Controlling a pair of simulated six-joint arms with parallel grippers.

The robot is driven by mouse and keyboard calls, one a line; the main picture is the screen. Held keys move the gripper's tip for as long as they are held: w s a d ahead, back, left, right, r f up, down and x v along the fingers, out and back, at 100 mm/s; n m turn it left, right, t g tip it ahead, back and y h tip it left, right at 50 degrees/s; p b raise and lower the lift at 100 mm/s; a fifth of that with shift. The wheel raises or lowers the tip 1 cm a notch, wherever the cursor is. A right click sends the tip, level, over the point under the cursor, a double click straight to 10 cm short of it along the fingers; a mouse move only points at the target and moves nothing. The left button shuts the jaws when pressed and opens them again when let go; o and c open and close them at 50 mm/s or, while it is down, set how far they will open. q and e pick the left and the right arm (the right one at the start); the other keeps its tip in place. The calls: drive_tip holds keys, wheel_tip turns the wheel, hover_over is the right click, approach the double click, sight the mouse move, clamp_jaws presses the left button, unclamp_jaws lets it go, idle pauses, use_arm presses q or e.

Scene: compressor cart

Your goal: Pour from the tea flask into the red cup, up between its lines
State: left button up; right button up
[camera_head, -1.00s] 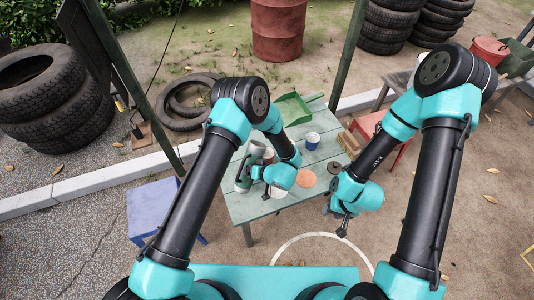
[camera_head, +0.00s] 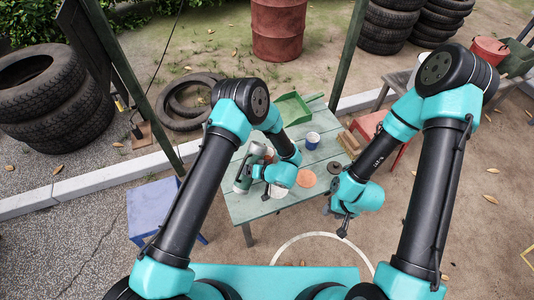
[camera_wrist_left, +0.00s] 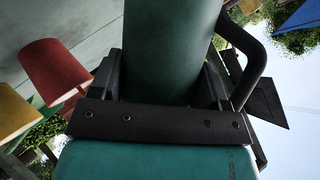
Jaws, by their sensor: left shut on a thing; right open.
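The green tea flask (camera_head: 242,180) is at the left side of the table. In the left wrist view its green body (camera_wrist_left: 170,50) stands between my jaws, with its dark handle (camera_wrist_left: 256,70) on the right. My left gripper (camera_head: 262,187) is shut on it. A small red patch, likely the red cup (camera_head: 268,156), shows just beyond the flask, partly hidden by my left arm; its lines and its filling cannot be made out. The flask's mouth is not clear. My right gripper (camera_head: 343,228) is open and empty, off the table's right front edge.
The pale green table (camera_head: 250,209) also bears a blue-and-white cup (camera_head: 312,140), an orange disc (camera_head: 306,178), a dark disc (camera_head: 334,168) and a green tray (camera_head: 292,108). Wooden blocks (camera_head: 348,143) lie at the right edge. A blue stool (camera_head: 152,208) stands left.

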use_arm(q)
drive_tip(key=shift+s+a+f+m+g+y, duration=0.2)
drive_tip(key=shift+f+m+g+y, duration=0.2)
drive_tip(key=shift+f+m+g, duration=0.3)
idle(2.6)
drive_tip(key=shift+r, duration=0.1)
drive_tip(key=shift+d+r+t, duration=0.1)
drive_tip(key=shift+r+t, duration=0.2)
drive_tip(key=shift+w+d+r+n+t+h, duration=0.15)
drive_tip(key=shift+r+n+t+h, duration=0.15)
drive_tip(key=shift+n, duration=0.15)
drive_tip(key=shift+w+a+r+n+t+h, duration=0.15)
drive_tip(key=shift+n+t+h, duration=0.15)
drive_tip(key=shift+n, duration=0.15)
drive_tip(key=shift+d, duration=0.15)
